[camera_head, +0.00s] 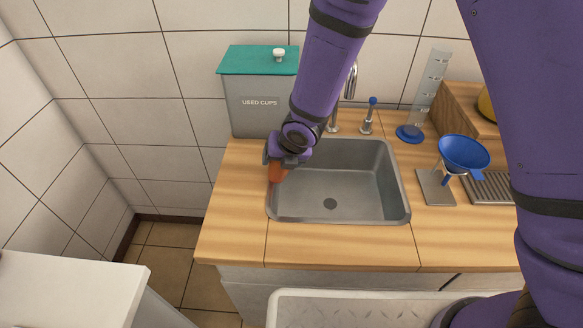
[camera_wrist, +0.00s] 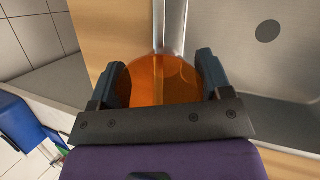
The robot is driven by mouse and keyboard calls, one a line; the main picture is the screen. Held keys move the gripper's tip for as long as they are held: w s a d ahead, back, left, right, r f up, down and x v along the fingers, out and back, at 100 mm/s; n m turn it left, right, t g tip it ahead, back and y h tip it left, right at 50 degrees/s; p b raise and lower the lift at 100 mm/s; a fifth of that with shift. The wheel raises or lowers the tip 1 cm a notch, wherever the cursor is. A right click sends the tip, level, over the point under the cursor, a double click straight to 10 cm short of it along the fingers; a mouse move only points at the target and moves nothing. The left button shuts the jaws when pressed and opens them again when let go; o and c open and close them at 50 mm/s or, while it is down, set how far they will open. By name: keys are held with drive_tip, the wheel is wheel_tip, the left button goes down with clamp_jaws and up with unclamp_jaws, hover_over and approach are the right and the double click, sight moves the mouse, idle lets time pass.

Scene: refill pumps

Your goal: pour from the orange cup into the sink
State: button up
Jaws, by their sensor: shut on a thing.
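The orange cup (camera_head: 277,173) is in my gripper (camera_head: 276,160) at the left rim of the sink. In the wrist view the orange cup (camera_wrist: 162,78) shows between the two fingers of my gripper (camera_wrist: 162,75), which is shut on it. The cup is partly hidden by my gripper; its contents and exact tilt cannot be made out. The grey metal sink (camera_head: 345,185) has a dark drain and looks empty. Its rim (camera_wrist: 170,25) passes under the cup in the wrist view.
A grey "USED CUPS" bin (camera_head: 258,108) with a teal lid stands behind left. A faucet (camera_head: 351,82) and blue-topped lever (camera_head: 370,112) stand behind the sink. A blue funnel (camera_head: 464,153) on a stand and a measuring cylinder (camera_head: 431,88) are to the right. Wooden counter (camera_head: 235,215) left is clear.

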drive_tip(key=shift+a, duration=0.1)
idle(0.3)
drive_tip(key=shift+s+a+r+n+t+h, duration=0.15)
drive_tip(key=shift+a+r+h, duration=0.25)
drive_tip(key=shift+a, duration=0.4)
drive_tip(key=shift+s+a+r+n+t+h, duration=0.1)
drive_tip(key=shift+s+a+r+h, duration=0.15)
drive_tip(key=shift+a+h, duration=0.45)
drive_tip(key=shift+s+a+r+n+t+h, duration=0.1)
drive_tip(key=shift+a+r+h, duration=0.25)
drive_tip(key=shift+a, duration=0.6)
